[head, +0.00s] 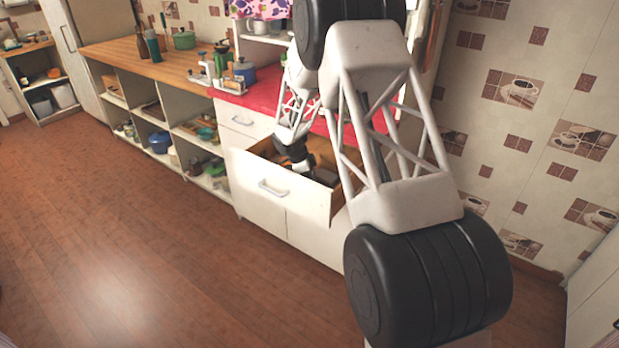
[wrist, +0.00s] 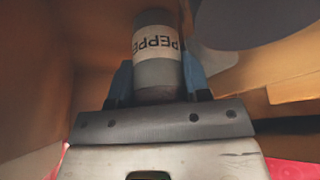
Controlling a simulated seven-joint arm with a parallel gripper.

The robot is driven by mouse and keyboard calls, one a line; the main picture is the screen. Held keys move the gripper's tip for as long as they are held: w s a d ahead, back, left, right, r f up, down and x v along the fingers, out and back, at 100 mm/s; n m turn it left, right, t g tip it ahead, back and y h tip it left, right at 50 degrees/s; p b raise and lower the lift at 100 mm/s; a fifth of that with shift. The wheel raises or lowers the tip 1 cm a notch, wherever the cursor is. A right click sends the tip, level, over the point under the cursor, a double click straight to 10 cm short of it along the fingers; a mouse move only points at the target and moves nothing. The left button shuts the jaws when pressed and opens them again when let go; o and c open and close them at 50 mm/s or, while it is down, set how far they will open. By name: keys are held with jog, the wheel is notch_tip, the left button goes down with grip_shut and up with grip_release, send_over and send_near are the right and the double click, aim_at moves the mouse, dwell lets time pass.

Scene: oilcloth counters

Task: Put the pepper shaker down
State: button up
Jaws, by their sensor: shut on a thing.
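The pepper shaker (wrist: 157,72) is a grey cylinder with a white band lettered "PEPPE…" in the wrist view. My gripper (wrist: 158,62) is shut on it, with one blue finger on each side. In the head view my gripper (head: 301,163) is low inside the open drawer (head: 252,186) of the white cabinet.
Brown drawer walls (wrist: 285,80) surround the gripper in the wrist view, with a dark rounded object (wrist: 245,22) at upper right. The red counter (head: 262,97) lies behind the drawer and holds a blue pot (head: 244,71). Dark items lie in the drawer.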

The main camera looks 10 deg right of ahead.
jog(key=shift+f, duration=0.15)
jog(key=o, duration=0.7)
jog(key=shift+r, duration=0.2)
jog(key=v, duration=1.2)
jog(key=shift+d, duration=0.1)
dwell(0.4)
